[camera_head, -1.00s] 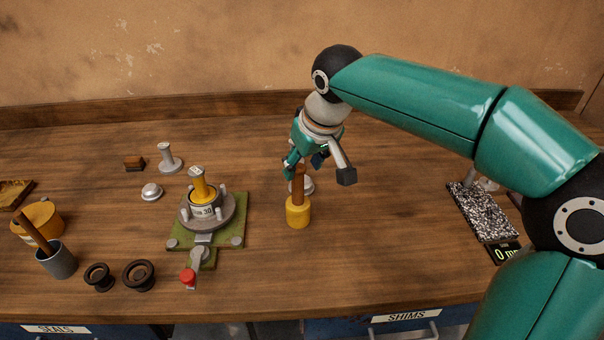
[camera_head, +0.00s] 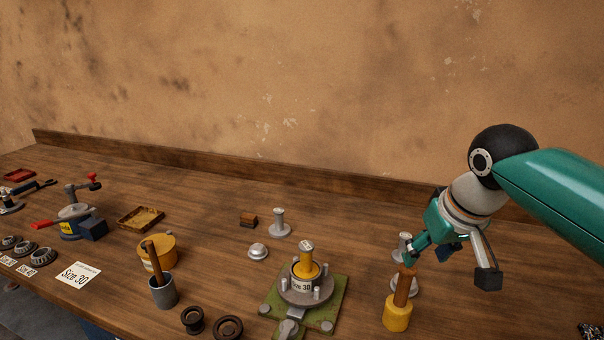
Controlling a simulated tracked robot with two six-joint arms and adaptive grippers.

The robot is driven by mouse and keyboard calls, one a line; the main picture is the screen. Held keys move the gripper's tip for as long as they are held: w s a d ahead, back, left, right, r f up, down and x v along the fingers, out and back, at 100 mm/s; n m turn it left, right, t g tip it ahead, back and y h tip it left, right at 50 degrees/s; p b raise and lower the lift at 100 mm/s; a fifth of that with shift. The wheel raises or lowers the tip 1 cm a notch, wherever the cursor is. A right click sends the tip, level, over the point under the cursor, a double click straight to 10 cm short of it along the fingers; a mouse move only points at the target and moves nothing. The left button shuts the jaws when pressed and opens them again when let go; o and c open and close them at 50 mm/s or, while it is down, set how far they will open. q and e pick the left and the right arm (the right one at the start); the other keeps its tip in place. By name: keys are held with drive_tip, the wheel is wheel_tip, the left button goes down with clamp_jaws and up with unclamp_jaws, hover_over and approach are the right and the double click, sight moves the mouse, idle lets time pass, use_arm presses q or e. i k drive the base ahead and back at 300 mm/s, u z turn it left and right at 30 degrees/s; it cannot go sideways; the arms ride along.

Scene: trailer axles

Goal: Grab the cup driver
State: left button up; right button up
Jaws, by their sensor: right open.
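A grey metal driver with a post and round base, which looks like the cup driver (camera_head: 403,243), stands at the right in the head view. A wooden-handled yellow tool (camera_head: 397,314) in front hides its middle. A similar grey post on a round base (camera_head: 279,224) stands further left; I cannot tell for sure which is the cup driver. My right gripper (camera_head: 448,265) is open and empty, just right of the partly hidden driver and above the wooden handle's top. Whether a finger touches either is unclear. My left gripper is out of view.
A hub fixture (camera_head: 306,291) on a green plate stands left of the yellow tool. A domed cap (camera_head: 258,251), a yellow tub (camera_head: 157,252), a grey cup (camera_head: 163,292) and black rings (camera_head: 228,327) lie further left. Bare bench (camera_head: 345,240) lies behind the fixture.

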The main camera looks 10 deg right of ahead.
sight(306, 269)
drive_tip(key=k, duration=1)
